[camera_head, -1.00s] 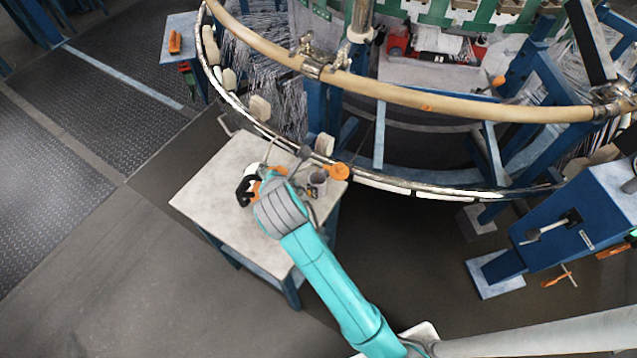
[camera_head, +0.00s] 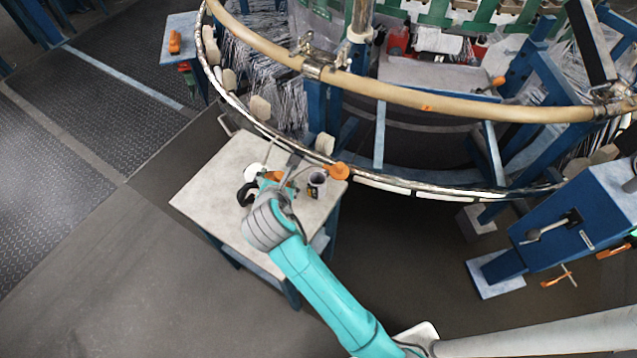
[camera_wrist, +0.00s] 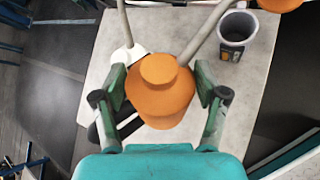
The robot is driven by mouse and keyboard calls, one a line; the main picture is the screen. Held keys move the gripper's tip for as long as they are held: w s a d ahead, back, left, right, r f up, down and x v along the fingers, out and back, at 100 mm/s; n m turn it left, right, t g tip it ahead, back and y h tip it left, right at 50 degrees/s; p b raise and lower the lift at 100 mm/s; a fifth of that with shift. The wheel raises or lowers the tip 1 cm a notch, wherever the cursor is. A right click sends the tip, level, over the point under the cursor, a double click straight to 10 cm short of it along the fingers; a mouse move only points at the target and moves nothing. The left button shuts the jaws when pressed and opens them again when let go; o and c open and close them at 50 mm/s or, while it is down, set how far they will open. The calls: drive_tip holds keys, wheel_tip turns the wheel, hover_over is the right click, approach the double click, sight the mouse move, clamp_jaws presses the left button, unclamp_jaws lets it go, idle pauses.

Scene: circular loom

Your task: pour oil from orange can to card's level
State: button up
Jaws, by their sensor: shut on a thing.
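The orange can (camera_wrist: 160,95) is between the two fingers of my gripper (camera_wrist: 160,100), which is shut on it. Its grey spout points up and right in the wrist view, towards the cup. In the head view the orange can (camera_head: 273,176) is partly hidden by my gripper (camera_head: 270,184). A grey cup (camera_wrist: 238,27) stands on the table to the right of the can, apart from it; it also shows in the head view (camera_head: 317,179). A dark card with orange marks (camera_wrist: 230,52) is at the cup's near side. I cannot make out any oil level in the cup.
A white can (camera_wrist: 124,54) with a grey spout stands to the left of the orange can. Another orange object (camera_head: 338,171) is at the right table edge. The pale table (camera_head: 215,200) is clear at its left and front. The loom's ring (camera_head: 400,187) passes close behind.

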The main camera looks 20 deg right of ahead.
wheel_tip(320, 180, down, 5)
drive_tip(key=n+t+h, duration=0.1)
drive_tip(key=n+h, duration=0.1)
drive_tip(key=h, duration=0.1)
drive_tip(key=shift+r, duration=0.2)
drive_tip(key=s+r, duration=0.5)
drive_tip(key=shift+d, duration=0.3)
drive_tip(key=shift+w, duration=0.1)
